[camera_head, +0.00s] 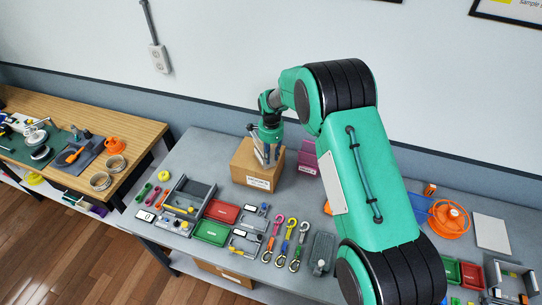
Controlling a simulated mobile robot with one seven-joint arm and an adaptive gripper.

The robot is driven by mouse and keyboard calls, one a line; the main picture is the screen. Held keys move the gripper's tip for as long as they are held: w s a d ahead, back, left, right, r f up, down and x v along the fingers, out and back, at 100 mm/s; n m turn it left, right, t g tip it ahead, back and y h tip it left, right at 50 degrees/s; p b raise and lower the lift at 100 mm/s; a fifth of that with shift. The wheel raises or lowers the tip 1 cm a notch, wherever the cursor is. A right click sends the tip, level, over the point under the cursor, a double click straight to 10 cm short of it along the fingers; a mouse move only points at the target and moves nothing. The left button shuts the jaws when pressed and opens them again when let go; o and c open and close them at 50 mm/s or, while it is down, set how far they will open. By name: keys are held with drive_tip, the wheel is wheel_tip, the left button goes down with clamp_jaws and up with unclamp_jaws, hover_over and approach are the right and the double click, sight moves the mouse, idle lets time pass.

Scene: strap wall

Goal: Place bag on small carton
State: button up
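A small brown carton (243,166) with a white label stands towards the back of the grey table. My gripper (268,156) is at the carton's top, pointing down, with its tip overlapping the carton in the picture. Something greyish-white shows at the fingers, too small to tell whether it is a bag or part of the gripper. I cannot tell whether the fingers are open or shut, or whether they touch the carton. No bag can be clearly made out elsewhere.
A magenta bin (307,158) stands just right of the carton. Red (221,211) and green (211,232) trays, a grey open tray (190,192) and several straps with hooks (285,240) lie in front. An orange spool (449,218) is at right. Bare table lies left of the carton.

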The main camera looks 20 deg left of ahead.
drive_tip(key=shift+r, duration=0.15)
wheel_tip(320, 180, up, 12)
drive_tip(key=b, duration=0.2)
idle(0.6)
idle(0.6)
drive_tip(key=shift+d, duration=0.1)
